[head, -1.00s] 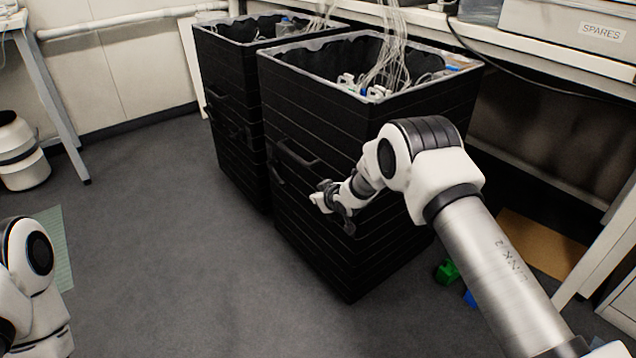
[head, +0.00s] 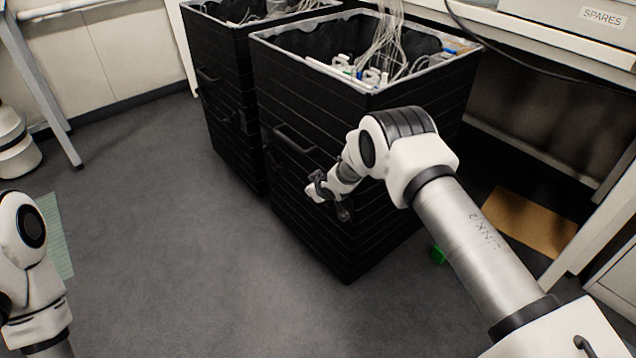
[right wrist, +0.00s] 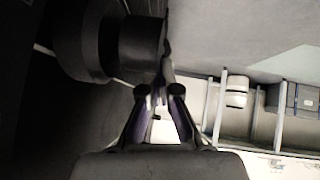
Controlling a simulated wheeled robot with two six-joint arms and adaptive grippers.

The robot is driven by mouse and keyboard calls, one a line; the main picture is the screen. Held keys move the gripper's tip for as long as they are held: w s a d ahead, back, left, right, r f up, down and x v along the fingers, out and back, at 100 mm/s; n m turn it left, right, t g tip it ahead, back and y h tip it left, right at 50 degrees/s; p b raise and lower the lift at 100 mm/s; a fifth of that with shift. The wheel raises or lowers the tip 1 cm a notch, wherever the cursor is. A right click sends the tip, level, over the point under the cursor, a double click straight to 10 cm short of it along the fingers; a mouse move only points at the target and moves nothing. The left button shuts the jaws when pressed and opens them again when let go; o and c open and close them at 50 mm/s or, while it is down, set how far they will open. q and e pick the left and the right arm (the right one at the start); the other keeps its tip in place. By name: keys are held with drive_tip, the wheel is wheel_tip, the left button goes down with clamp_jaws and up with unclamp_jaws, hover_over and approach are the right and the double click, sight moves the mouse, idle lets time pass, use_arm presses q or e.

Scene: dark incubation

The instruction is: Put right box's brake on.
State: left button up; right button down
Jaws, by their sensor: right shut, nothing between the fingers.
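The right box (head: 335,235) is a tall black open-topped bin standing on the grey floor, with a pale rim and cables and small parts inside. A black handle (head: 293,140) sits on its left-facing side. My right gripper (head: 312,190) is in front of that side, below the handle. I cannot make out the brake for certain in either view. My left arm shows at the lower left of the head view, but its gripper is out of frame.
A similar left box (head: 225,120) stands close beside the right box. A bench with a SPARES bin (head: 600,18) is behind them. A green block (head: 438,255) and a brown board (head: 528,222) lie on the floor at right.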

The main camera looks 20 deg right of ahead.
use_arm(q)
drive_tip(key=shift+f, duration=0.1)
use_arm(e)
drive_tip(key=shift+w+a+f, duration=0.1)
drive_tip(key=shift+f, duration=0.3)
idle(0.4)
use_arm(q)
drive_tip(key=r+p, duration=0.1)
drive_tip(key=w+r+p, duration=0.1)
drive_tip(key=r+p, duration=0.3)
drive_tip(key=shift+w+a, duration=0.15)
drive_tip(key=shift+a, duration=0.15)
use_arm(e)
wheel_tip(320, 180, up, 13)
drive_tip(key=s+a, duration=0.1)
drive_tip(key=s, duration=0.1)
drive_tip(key=shift+a, duration=0.3)
drive_tip(key=shift+f, duration=0.15)
